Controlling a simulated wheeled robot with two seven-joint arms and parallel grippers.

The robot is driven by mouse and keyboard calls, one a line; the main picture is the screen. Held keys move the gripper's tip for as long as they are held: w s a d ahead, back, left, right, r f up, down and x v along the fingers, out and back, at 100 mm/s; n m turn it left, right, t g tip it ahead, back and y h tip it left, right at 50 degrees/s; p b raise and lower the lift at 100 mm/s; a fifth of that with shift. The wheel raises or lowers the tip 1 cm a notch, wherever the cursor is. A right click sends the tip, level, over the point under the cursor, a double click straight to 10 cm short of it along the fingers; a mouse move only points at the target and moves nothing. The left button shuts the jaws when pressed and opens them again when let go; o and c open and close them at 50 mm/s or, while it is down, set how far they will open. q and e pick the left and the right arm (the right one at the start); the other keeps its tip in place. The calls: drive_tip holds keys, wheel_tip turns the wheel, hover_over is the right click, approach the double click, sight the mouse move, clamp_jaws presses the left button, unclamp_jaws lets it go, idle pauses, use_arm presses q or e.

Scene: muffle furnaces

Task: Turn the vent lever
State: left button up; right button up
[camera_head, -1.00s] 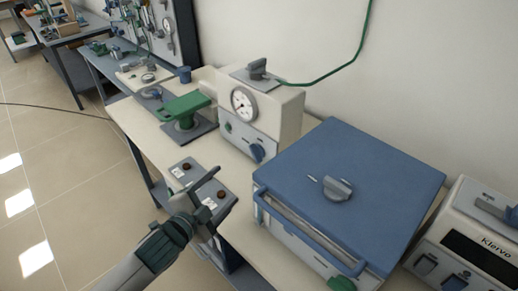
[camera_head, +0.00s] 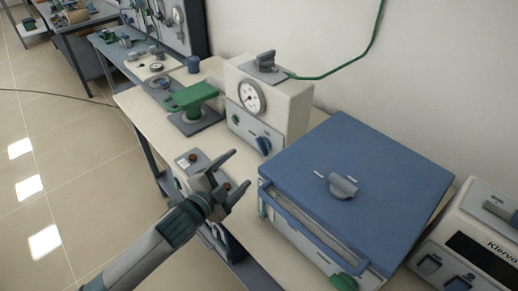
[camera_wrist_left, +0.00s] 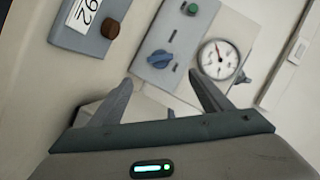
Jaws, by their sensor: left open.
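A grey lever knob (camera_head: 343,186) sits on the blue lid of the furnace (camera_head: 355,160), beside small white marks. Another dark grey lever (camera_head: 265,62) stands on top of the cream gauge box (camera_head: 290,105); I cannot tell which is the vent lever. My left gripper (camera_head: 240,168) is open and empty, left of the furnace and in front of the gauge box, apart from both levers. In the left wrist view, its fingers (camera_wrist_left: 161,80) are spread, with the box's blue knob (camera_wrist_left: 160,61) and dial gauge (camera_wrist_left: 219,59) beyond them. My right gripper is not in view.
A small grey box with a brown button (camera_head: 193,157) lies near my left gripper. A green-topped device (camera_head: 192,97) stands farther back. A cream unit (camera_head: 480,240) stands at the right. A green cable (camera_head: 350,65) runs to the gauge box's top.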

sight(261, 149)
use_arm(q)
drive_tip(key=p+x, duration=0.1)
drive_tip(key=x, duration=1.1)
drive_tip(key=shift+w+d+p, duration=0.1)
drive_tip(key=shift+w+p, duration=0.1)
drive_tip(key=shift+p, duration=0.15)
drive_tip(key=shift+x, duration=0.85)
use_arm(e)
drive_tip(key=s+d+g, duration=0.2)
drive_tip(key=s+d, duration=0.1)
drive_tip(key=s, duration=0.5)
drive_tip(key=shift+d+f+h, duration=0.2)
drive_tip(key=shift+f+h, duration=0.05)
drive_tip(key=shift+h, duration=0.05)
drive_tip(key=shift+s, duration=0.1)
use_arm(q)
drive_tip(key=c, duration=1)
